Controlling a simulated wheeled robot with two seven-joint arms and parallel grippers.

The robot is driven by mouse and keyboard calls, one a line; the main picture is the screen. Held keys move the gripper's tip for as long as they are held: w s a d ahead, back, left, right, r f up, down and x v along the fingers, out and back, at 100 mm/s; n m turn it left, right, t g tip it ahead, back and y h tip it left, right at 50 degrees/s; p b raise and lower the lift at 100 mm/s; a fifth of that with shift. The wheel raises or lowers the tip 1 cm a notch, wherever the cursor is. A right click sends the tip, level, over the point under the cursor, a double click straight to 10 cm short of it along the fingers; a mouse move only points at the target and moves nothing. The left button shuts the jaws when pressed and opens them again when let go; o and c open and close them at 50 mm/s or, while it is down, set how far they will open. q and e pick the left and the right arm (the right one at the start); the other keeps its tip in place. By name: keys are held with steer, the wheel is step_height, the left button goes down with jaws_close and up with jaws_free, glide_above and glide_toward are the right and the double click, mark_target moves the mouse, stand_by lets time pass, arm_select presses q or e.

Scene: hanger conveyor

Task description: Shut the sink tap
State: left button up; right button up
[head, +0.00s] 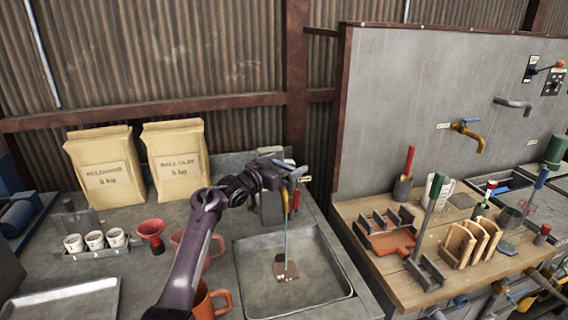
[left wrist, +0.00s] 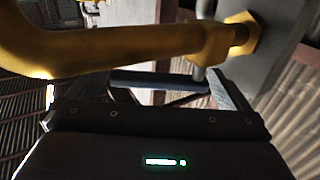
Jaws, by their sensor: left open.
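The sink (head: 340,295) is a grey metal basin right of centre in the head view. A thin bluish stream of water (head: 286,240) falls into it from the tap. The brass tap (left wrist: 90,50) crosses the top of the left wrist view, with a hex nut at its right end. A blue bar, seemingly its lever (left wrist: 150,82), lies beyond the gripper body. My left gripper (head: 284,168) is at the tap behind the sink, open. Its fingers show near the blue bar in the left wrist view; contact cannot be told. My right gripper is out of view.
Two paper sacks (head: 178,155) stand at the back left. Cups (head: 95,240), a red funnel (head: 151,232) and an orange mug (head: 212,299) stand left of the sink. Right, a wooden bench (head: 405,285) holds tools. Another brass tap (head: 465,131) is on the grey panel.

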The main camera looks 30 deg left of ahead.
arm_select(q)
steer(key=c, duration=1.3)
steer(key=shift+o, duration=0.2)
steer(key=shift+w+d+n+y, duration=0.1)
steer(key=shift+n+y, duration=0.4)
steer(key=shift+y, duration=0.3)
steer(key=shift+w+n+y, duration=0.15)
steer(key=shift+n+y, duration=0.35)
steer(key=shift+y, duration=0.3)
steer(key=shift+w+n+y, duration=0.2)
steer(key=shift+n+y, duration=0.4)
steer(key=shift+y, duration=0.4)
steer(key=shift+w+n+y, duration=0.15)
steer(key=shift+n+y, duration=0.45)
steer(key=shift+y, duration=0.4)
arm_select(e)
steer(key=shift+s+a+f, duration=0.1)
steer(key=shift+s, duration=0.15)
arm_select(q)
steer(key=o, duration=1.3)
steer(key=shift+c, duration=0.2)
